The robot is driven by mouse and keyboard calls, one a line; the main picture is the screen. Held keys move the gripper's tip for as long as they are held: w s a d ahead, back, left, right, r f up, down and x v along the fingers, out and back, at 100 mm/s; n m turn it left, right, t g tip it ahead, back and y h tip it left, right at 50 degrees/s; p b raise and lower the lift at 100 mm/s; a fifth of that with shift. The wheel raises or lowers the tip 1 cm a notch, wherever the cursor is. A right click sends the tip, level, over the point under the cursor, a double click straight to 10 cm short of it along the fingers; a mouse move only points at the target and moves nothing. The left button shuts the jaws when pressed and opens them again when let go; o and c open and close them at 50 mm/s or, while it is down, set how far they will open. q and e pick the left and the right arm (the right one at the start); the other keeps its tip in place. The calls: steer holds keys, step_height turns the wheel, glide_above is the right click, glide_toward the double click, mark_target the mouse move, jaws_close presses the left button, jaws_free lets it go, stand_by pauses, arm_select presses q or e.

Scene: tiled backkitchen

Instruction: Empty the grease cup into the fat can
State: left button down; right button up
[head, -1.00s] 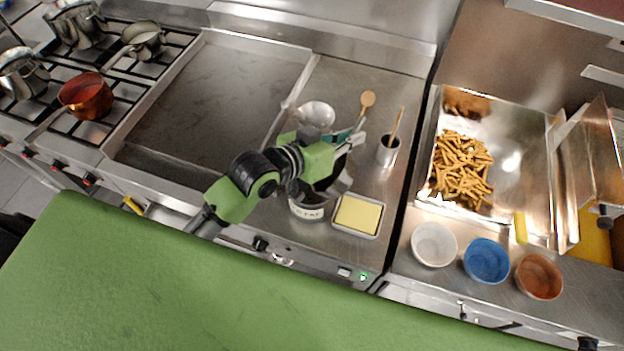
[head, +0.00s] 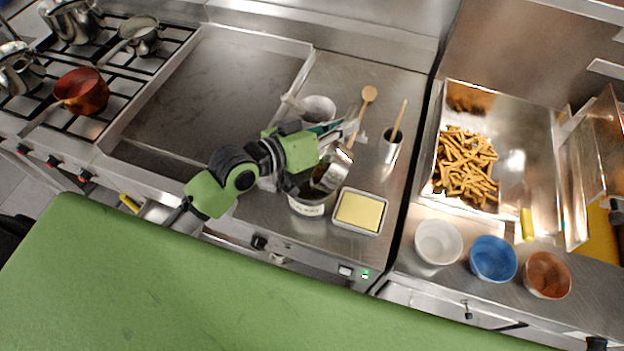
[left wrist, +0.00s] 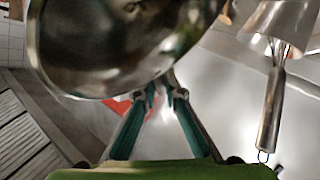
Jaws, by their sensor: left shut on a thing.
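The grease cup (head: 336,166) is a shiny metal cup, tipped well over, with its mouth facing down and left above the fat can. My left gripper (head: 343,136) is shut on it, and the cup also fills the upper left of the left wrist view (left wrist: 115,50), with the finger pads (left wrist: 155,108) just below it. The fat can (head: 307,209) is a pale labelled can standing upright on the steel counter, directly under the cup's mouth. Its dark inside is partly covered by the cup and gripper. My right gripper does not show.
A tray with a yellow block (head: 359,211) stands close right of the can. Behind are a white bowl (head: 318,108), a wooden spoon (head: 366,100) and a metal holder (head: 389,150). A fries bin (head: 520,130) and several small bowls are right. A griddle (head: 215,95) lies left.

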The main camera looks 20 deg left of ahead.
arm_select(q)
steer(key=a+f+n+t+h+b, duration=0.1)
steer(key=a+n+t+h+b, duration=0.45)
steer(key=b, duration=2.05)
steer(key=a+r+n+y+p, duration=0.1)
steer(key=a+n, duration=0.1)
steer(key=a+r+n+t+p, duration=0.1)
steer(key=r+n, duration=0.1)
steer(key=a+r+n+t+y+p, duration=0.1)
steer(key=a+r+n, duration=0.1)
steer(key=n, duration=0.1)
steer(key=shift+a+y, duration=0.35)
steer(key=shift+a+n+t+y, duration=0.15)
steer(key=shift+n+t+y, duration=0.2)
steer(key=shift+n, duration=0.2)
steer(key=shift+a+r+n, duration=0.2)
steer(key=shift+r+n, duration=0.2)
steer(key=shift+a+r+n+t+y+p, duration=0.25)
steer(key=shift+r+n+t+y+p, duration=0.1)
steer(key=shift+r+n+t+p, duration=0.3)
